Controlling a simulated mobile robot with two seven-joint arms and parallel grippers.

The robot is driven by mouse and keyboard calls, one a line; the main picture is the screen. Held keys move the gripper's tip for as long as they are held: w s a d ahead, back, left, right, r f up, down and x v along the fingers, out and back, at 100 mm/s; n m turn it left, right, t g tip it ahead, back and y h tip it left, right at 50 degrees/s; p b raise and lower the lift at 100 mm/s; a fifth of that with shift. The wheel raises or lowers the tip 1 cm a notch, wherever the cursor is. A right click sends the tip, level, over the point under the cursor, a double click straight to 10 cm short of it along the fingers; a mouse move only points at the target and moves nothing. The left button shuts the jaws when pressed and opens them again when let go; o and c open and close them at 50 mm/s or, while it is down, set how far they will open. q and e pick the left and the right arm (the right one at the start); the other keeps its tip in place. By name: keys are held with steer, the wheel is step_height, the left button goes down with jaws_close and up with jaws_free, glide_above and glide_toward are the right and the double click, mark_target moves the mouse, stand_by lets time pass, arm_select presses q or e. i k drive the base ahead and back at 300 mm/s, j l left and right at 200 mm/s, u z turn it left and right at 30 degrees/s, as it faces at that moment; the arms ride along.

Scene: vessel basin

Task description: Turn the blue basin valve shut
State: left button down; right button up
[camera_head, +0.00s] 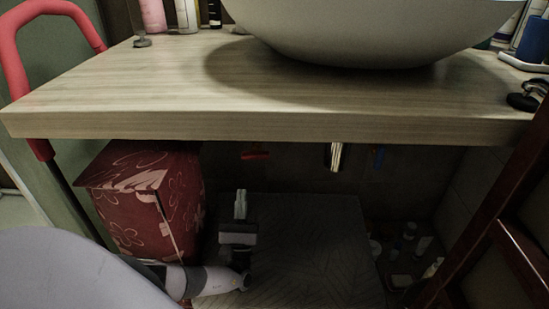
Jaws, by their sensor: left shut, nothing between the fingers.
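The blue basin valve (379,157) is a small dark blue handle in the shade under the countertop, right of centre. A red valve handle (255,154) is to the left at the same height, with a pale ribbed pipe (335,157) between them. My left gripper (240,194) is under the countertop, below and left of the blue valve and well apart from it. Its fingers point up in the picture and are shut with nothing between them. My right gripper is not in view. The blue valve's details are too dark to tell.
The wooden countertop (270,122) with the white basin (370,35) overhangs the valves. A red patterned box (140,185) stands left of my gripper. Several small bottles (410,232) are low at the right. A dark wooden frame (500,225) borders the right side.

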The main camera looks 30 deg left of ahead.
mark_target(379, 153)
steer(key=k+l, duration=0.75)
steer(key=k, duration=0.1)
